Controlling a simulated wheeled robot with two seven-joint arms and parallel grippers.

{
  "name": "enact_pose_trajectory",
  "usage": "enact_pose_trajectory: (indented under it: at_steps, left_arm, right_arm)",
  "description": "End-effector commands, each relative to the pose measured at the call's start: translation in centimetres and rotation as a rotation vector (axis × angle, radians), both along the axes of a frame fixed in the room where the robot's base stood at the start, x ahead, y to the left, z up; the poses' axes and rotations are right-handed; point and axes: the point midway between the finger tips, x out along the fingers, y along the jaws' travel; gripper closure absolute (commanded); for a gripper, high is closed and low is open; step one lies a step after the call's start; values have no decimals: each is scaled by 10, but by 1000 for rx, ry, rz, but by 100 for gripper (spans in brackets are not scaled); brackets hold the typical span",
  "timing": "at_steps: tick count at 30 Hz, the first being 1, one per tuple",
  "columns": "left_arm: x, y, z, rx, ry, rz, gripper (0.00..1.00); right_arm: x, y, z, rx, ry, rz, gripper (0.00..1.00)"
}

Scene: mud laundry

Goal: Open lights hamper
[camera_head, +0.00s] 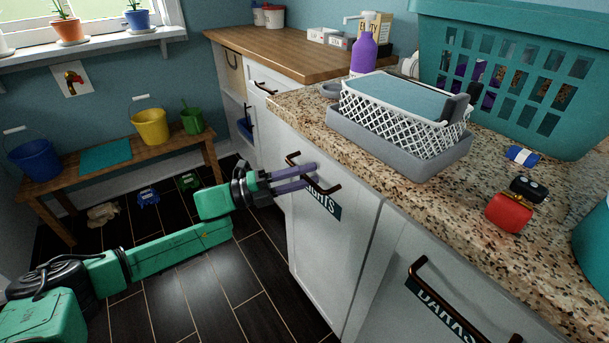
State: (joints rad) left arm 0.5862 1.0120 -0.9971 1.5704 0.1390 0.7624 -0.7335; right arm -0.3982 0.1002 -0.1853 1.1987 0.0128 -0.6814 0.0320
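The lights hamper (320,250) is a white panelled front under the granite counter, with a dark bar handle (331,190) and a dark label, partly covered, ending in "HTS". Its front looks closed, roughly in line with the cabinet. My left gripper (317,176) reaches in from the left, with its two greyish-purple fingers at the handle, overlapping the middle of the bar. A narrow gap shows between the fingers, but I cannot tell whether they grip the bar. My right gripper is not in view.
The darks hamper (400,270) with its own handle is at lower right. The counter (300,108) holds a white basket (395,118), a purple bottle (363,55), a teal laundry basket (430,45) and small items. A wooden bench (170,143) with buckets stands left. Dark floor (240,275) before the hamper is open.

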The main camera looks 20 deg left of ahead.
Motion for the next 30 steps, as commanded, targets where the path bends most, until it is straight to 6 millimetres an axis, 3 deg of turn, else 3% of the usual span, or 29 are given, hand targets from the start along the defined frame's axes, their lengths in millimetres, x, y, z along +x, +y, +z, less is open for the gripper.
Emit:
enact_pose_trajectory:
  at_steps: [1,2,3,30]
  left_arm:
    - [0,0,0,0,0,0,86]
    - [0,0,0,0,0,0,97]
    - [0,0,0,0,0,0,100]
    - [0,1,-1,0,1,1,100]
  right_arm:
    - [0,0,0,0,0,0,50]
    - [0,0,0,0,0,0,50]
    - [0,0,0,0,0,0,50]
    - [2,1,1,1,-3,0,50]
